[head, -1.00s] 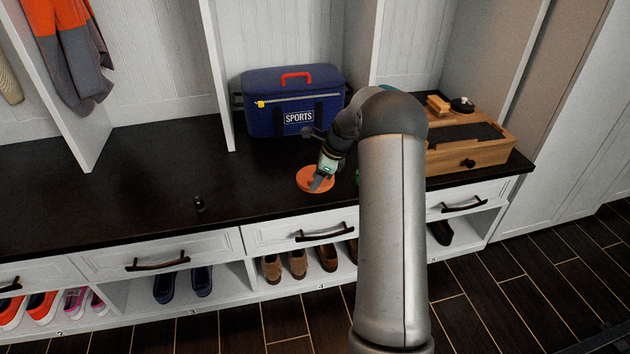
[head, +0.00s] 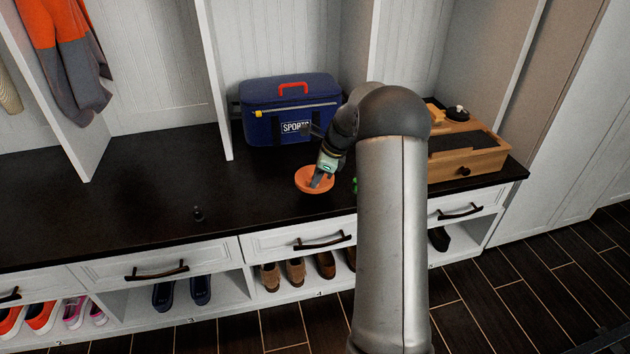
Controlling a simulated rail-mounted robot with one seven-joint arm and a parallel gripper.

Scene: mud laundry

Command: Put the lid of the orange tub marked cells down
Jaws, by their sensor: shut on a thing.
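An orange round lid (head: 306,186) is at the front middle of the dark bench top, seen from above. My gripper (head: 317,181) reaches down to it from the upper right and is shut on it. I cannot tell whether the lid rests on the bench, on a tub, or just above. No mark reading cells is visible, and the tub itself cannot be made out. My arm hides part of the bench to the right of the lid.
A blue sports bag (head: 287,110) stands behind the lid. A wooden box (head: 478,162) is at the right, beyond my arm. A small dark object (head: 198,214) stands to the left. A green thing (head: 355,185) peeks out beside my arm. The left bench top is clear.

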